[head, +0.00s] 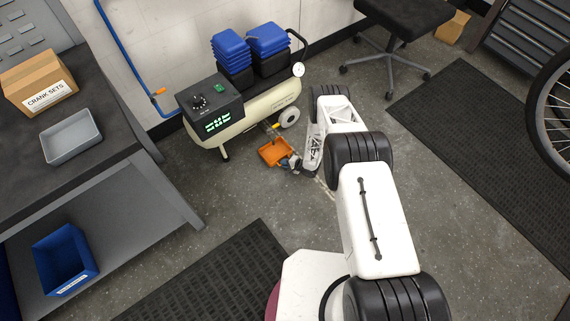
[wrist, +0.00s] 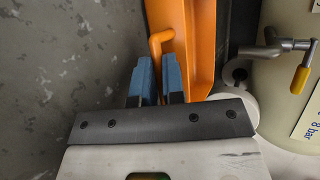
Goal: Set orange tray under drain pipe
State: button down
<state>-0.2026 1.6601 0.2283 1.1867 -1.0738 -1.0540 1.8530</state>
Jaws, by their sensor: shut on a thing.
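The orange tray (head: 274,152) is low in front of the cream compressor tank, beside the drain pipe; it also shows upright along the picture in the wrist view (wrist: 204,40). My gripper (head: 292,163) is at the tray's near right side. In the wrist view its blue fingers (wrist: 158,68) are shut on the tray's orange handle. The metal drain pipe (wrist: 270,49) with a yellow lever (wrist: 300,79) sticks out from the tank towards the tray's right edge. I cannot tell whether the tray touches the floor or lies under the pipe's mouth.
A workbench (head: 100,150) stands left, with a grey tray (head: 71,136) on top and a blue bin (head: 64,260) below. Floor left of the orange tray is clear.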

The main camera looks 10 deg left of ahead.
jog(key=c, duration=1.2)
grip_release()
jog(key=shift+d, duration=0.1)
jog(key=shift+v, duration=5.9)
